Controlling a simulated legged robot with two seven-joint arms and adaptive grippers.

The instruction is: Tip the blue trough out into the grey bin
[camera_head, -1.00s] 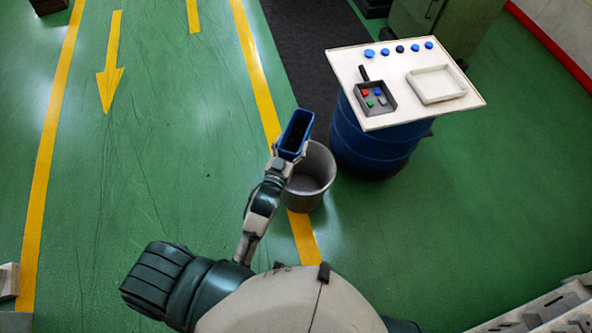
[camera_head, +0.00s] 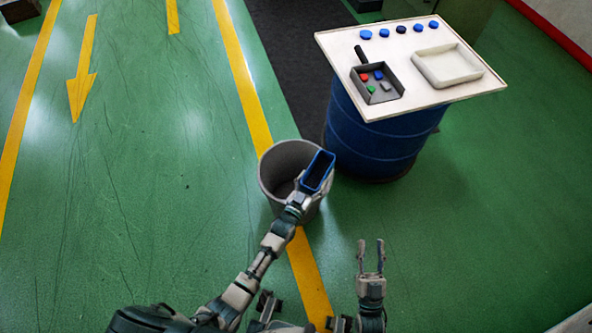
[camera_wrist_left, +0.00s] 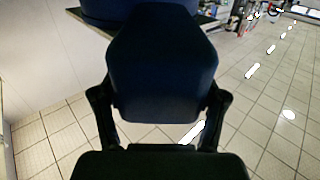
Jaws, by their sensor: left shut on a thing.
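The blue trough (camera_head: 318,170) is held by my left gripper (camera_head: 304,191) over the right part of the grey bin (camera_head: 266,184). Its open top faces the head camera, and its inside looks dark; I cannot tell what is in it. In the left wrist view the trough (camera_wrist_left: 162,65) fills the middle, with the two fingers of my left gripper (camera_wrist_left: 160,110) shut on its sides. The bin stands on the floor, and its visible inside looks empty. My right gripper (camera_head: 370,245) is open and empty, low in the head view, right of the bin.
A blue drum (camera_head: 375,140) right of the bin carries a white board (camera_head: 425,112). On it are a dark scoop (camera_head: 385,96) with small coloured pieces, a cream tray (camera_head: 470,78) and several blue discs (camera_head: 401,30).

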